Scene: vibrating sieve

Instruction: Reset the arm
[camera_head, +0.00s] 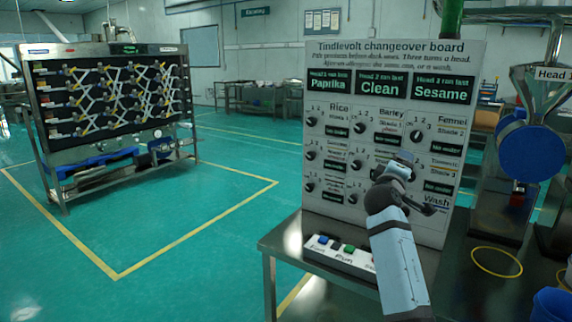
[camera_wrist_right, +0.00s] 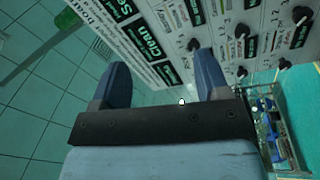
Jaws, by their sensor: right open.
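My right arm reaches up from the bottom right in the head view, in front of the Tindlevolt changeover board (camera_head: 455,110). It covers part of the lower right knobs. The board (camera_wrist_right: 165,50) shows tilted beyond the fingers, with several black knobs. I cannot tell the exact gap between gripper and board. My left gripper is not in view.
The board stands on a metal table (camera_head: 290,242) with a button box (camera_head: 338,258) in front. A hopper machine with a blue round part (camera_head: 532,153) and a yellow ring (camera_head: 496,262) are at right. A rack machine (camera_head: 110,95) stands at left. Open green floor lies between.

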